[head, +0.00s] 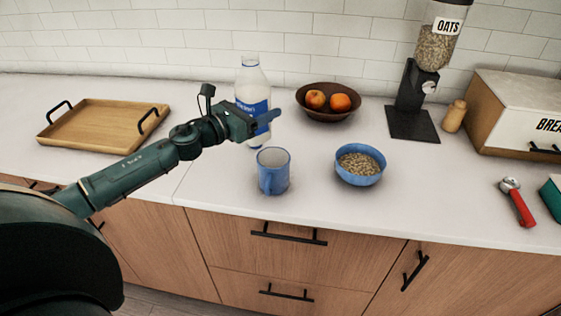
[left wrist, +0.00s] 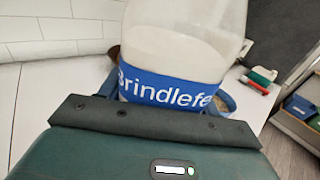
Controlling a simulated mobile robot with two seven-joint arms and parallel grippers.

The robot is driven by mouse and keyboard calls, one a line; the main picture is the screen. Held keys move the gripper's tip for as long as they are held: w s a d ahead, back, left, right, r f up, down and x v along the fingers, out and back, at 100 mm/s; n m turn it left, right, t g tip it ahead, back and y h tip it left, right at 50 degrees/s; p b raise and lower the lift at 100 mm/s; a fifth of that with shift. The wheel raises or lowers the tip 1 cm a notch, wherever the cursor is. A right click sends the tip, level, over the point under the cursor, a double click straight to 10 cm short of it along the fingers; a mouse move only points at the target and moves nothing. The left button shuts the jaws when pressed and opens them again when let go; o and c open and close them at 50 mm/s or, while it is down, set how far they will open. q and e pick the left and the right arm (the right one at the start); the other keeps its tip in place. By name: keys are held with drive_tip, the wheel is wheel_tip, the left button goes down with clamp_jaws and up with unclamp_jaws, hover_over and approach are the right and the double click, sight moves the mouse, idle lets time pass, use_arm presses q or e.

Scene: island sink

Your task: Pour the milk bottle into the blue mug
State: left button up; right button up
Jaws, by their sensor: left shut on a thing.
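The milk bottle (head: 253,78) is clear with white milk inside and a blue label, and looks upright on the counter behind the blue mug. My left gripper (head: 262,113) is shut on the bottle at its label height. In the left wrist view the bottle (left wrist: 185,45) fills the upper middle, with its blue label just beyond the gripper (left wrist: 155,110). The blue mug (head: 273,172) stands upright near the counter's front edge, in front of the bottle and slightly right. The mug's inside cannot be made out clearly. My right gripper is not in view.
A blue bowl of oats (head: 361,166) sits right of the mug. A brown fruit bowl (head: 328,103) is behind it. A wooden tray (head: 85,137) lies at left. An oats dispenser (head: 411,100), bread box (head: 487,100) and red-handled scoop (head: 520,205) are at right.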

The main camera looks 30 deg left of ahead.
use_arm(q)
drive_tip(key=shift+a+r+h, duration=0.15)
drive_tip(key=shift+a+h, duration=0.05)
drive_tip(key=shift+h, duration=0.1)
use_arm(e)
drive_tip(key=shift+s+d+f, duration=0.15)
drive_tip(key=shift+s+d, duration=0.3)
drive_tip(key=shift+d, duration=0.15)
